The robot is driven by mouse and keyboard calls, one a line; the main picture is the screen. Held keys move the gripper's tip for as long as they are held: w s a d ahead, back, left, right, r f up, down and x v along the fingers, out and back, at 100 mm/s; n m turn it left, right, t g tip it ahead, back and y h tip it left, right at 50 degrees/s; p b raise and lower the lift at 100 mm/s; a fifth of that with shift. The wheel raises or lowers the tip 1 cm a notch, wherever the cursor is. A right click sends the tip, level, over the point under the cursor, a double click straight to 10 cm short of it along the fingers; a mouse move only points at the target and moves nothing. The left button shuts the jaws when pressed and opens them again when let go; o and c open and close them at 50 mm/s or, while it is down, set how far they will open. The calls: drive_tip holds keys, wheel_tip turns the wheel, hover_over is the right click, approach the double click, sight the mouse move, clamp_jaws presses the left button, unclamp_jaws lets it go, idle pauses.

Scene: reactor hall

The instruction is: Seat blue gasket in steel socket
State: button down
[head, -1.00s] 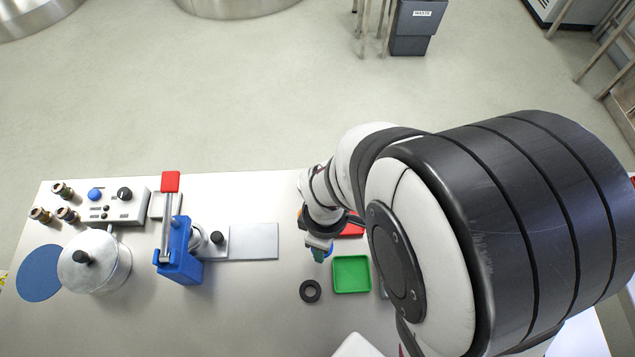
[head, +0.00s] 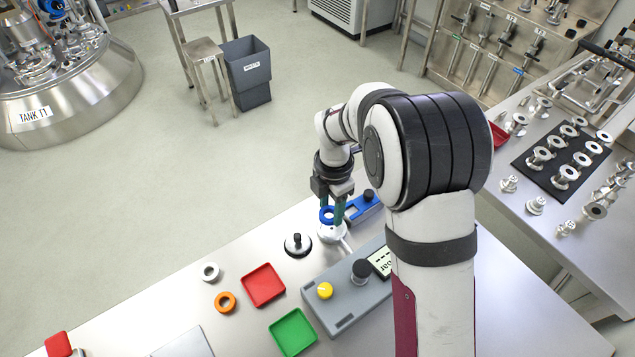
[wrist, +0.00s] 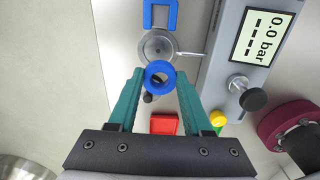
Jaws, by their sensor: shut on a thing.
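The blue gasket (head: 327,213) is a ring held between the teal fingertips of my gripper (head: 338,212). It also shows in the wrist view (wrist: 160,66), with one finger on each side. The steel socket (wrist: 157,42) is a round metal piece with a side pipe, just beyond the gasket in the wrist view. In the head view the socket (head: 332,234) lies right under the fingertips, partly covered by them. The gasket overlaps the socket's near edge in the wrist view. It looks held above the socket, but I cannot tell the gap.
A blue bracket (wrist: 161,12) adjoins the socket. A grey gauge box (head: 345,306) stands close beside it. A black-knobbed disc (head: 298,246), orange ring (head: 225,301), white ring (head: 211,271), red tray (head: 263,285) and green tray (head: 293,332) are on the bench.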

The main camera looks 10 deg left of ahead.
sight(333, 228)
drive_tip(key=shift+w+d+f, duration=0.2)
drive_tip(key=shift+w+d, duration=0.15)
drive_tip(key=shift+w, duration=0.2)
drive_tip(key=shift+w+f, duration=0.1)
drive_tip(key=shift+f, duration=2.55)
drive_tip(key=shift+f, duration=0.55)
unclamp_jaws()
drive_tip(key=shift+r, duration=3.5)
